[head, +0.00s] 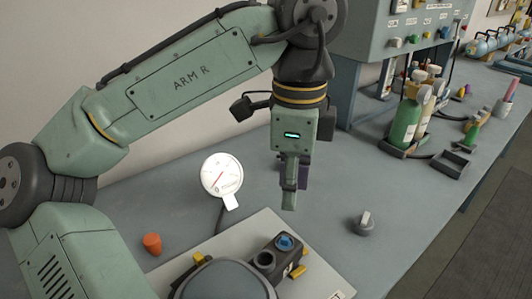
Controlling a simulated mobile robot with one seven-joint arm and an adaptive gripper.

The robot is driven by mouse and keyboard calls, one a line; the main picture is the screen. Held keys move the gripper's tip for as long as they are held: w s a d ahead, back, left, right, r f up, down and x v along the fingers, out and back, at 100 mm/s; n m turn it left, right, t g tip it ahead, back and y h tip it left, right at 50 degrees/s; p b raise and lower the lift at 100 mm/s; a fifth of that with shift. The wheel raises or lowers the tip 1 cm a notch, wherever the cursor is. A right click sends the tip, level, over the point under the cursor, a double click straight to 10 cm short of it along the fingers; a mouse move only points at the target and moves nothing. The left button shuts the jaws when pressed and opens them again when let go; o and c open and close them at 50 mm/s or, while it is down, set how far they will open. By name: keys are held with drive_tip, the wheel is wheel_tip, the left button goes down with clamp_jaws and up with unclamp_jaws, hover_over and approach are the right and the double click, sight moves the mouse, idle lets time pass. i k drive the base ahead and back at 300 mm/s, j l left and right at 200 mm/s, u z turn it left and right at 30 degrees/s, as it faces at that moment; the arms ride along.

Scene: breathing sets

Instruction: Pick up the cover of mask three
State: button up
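My gripper (290,190) points straight down above the table. A pale green finger shows in front, with a dark purple-grey part behind it. The finger hides the space behind it, so I cannot tell whether it is open or shut. No label reading mask three is legible, and I cannot tell which thing is its cover. A grey domed piece (222,281) lies at the bottom edge on a pale board (325,277), partly cut off. Beside it is a dark block (276,258) with a blue port and a dark round opening. My gripper is above and behind this block, apart from it.
A dial gauge (221,174) stands behind the board. An orange cap (152,243) is left, a grey knob-like piece (365,223) right. Green bottles (405,124) and a dark tray (451,163) stand farther right, below a control cabinet (400,35). Bare tabletop lies right of my gripper.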

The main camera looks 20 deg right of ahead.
sight(364, 225)
drive_tip(key=k+l, duration=0.1)
drive_tip(key=l, duration=0.3)
drive_tip(key=k+l, duration=0.15)
drive_tip(key=l, duration=0.25)
drive_tip(key=k+l, duration=0.1)
drive_tip(key=l, duration=0.3)
drive_tip(key=k+l, duration=0.1)
drive_tip(key=l, duration=0.25)
drive_tip(key=k+l, duration=0.15)
drive_tip(key=l, duration=0.25)
drive_tip(key=k+l, duration=0.1)
drive_tip(key=l, duration=0.3)
drive_tip(key=k+l, duration=0.1)
drive_tip(key=l, duration=0.3)
